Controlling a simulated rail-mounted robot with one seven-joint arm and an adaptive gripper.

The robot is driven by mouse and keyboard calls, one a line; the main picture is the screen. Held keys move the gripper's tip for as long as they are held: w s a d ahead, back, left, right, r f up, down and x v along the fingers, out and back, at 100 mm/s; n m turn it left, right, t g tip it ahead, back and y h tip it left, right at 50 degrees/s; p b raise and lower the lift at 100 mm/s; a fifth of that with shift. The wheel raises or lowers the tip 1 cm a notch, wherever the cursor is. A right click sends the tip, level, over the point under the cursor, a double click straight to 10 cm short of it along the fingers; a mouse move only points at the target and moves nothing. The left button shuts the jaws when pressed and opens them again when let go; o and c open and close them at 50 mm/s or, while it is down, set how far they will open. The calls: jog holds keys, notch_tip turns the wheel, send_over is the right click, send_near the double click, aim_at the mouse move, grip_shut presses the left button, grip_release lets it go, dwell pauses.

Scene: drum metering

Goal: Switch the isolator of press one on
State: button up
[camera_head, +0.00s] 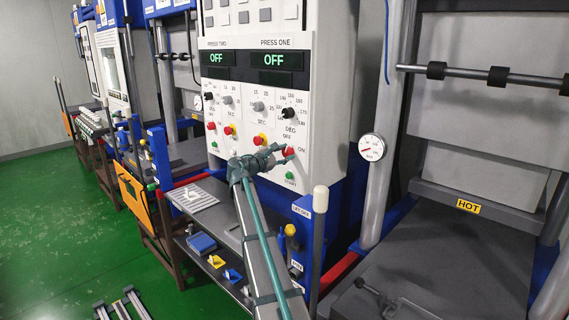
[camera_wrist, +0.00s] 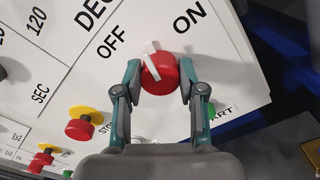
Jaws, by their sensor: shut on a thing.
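The press one isolator is a round red knob with a white pointer bar (camera_wrist: 160,76), on the white control panel between the labels OFF and ON. In the wrist view its pointer end lies between the two labels, nearer OFF. My gripper (camera_wrist: 160,84) has one finger on each side of the knob and is shut on it. In the head view the red knob (camera_head: 289,152) shows just past my gripper (camera_head: 280,155), partly hidden by it. The press one display (camera_head: 275,60) reads OFF.
A yellow-collared red button (camera_wrist: 82,124) is left of my gripper, and a green START button (camera_wrist: 211,110) is close to the right finger. The press two display (camera_head: 217,59) also reads OFF. A pale-capped post (camera_head: 320,200) stands right of my arm.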

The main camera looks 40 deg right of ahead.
jog(key=m+b, duration=0.6)
jog(key=b, duration=0.1)
jog(key=shift+f, duration=0.35)
jog(key=m+b, duration=0.3)
jog(key=m, duration=0.1)
jog(key=shift+s+r+b, duration=0.1)
jog(key=shift+r+b, duration=0.05)
jog(key=shift+b, duration=0.15)
jog(key=o, duration=1.1)
jog(key=shift+o, duration=0.2)
jog(key=s+a, duration=0.1)
jog(key=a, duration=1.1)
jog(key=shift+s, duration=0.35)
